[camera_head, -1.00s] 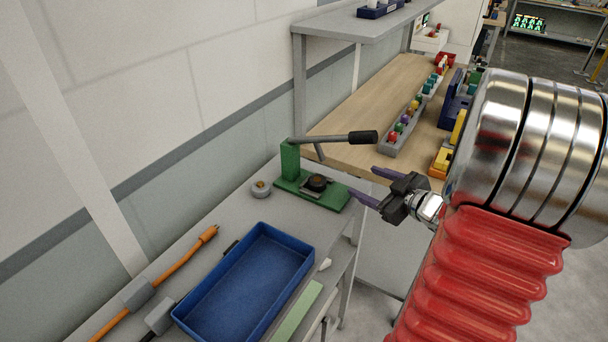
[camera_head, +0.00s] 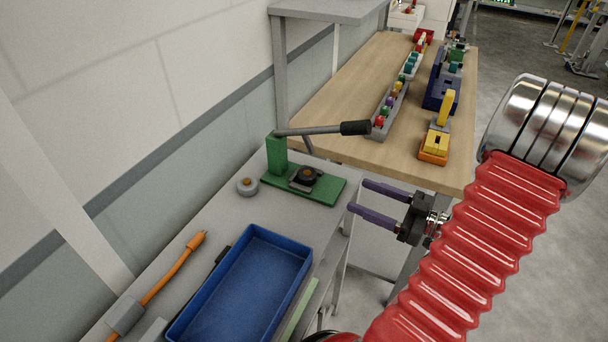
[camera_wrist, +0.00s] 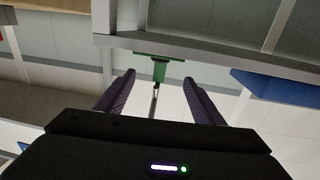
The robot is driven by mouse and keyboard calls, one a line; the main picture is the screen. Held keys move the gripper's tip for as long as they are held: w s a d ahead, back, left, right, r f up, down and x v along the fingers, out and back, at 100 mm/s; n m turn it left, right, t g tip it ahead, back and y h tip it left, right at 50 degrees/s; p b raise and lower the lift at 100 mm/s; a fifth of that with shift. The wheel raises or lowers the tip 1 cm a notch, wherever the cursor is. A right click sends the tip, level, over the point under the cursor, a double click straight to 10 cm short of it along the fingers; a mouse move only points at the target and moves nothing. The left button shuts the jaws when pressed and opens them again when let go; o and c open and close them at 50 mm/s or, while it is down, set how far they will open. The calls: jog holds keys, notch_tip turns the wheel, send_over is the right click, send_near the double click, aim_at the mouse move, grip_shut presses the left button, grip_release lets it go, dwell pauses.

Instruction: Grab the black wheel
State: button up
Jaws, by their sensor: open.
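The black wheel (camera_head: 308,175) is a small dark disc with a brownish centre. It sits in a metal holder on the green base (camera_head: 328,191) of a lever press. The press has a grey lever with a black handle (camera_head: 355,128) above the base. My gripper (camera_head: 358,196) has two purple fingers spread apart and empty. It is right of the press, just off the grey bench's edge, pointing left toward it. In the wrist view, my fingers (camera_wrist: 158,77) stand either side of the green press (camera_wrist: 160,69); the wheel cannot be made out there.
A wooden table (camera_head: 345,92) with coloured parts stands behind. The wall is close on the left.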

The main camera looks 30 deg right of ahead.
jog(key=shift+w+a, duration=0.1)
jog(key=shift+w, duration=0.1)
send_near(316, 177)
jog(key=shift+x, duration=2.15)
jog(key=shift+a, duration=0.1)
jog(key=shift+x, duration=2.7)
jog(key=c, duration=1.2)
jog(key=shift+r, duration=0.1)
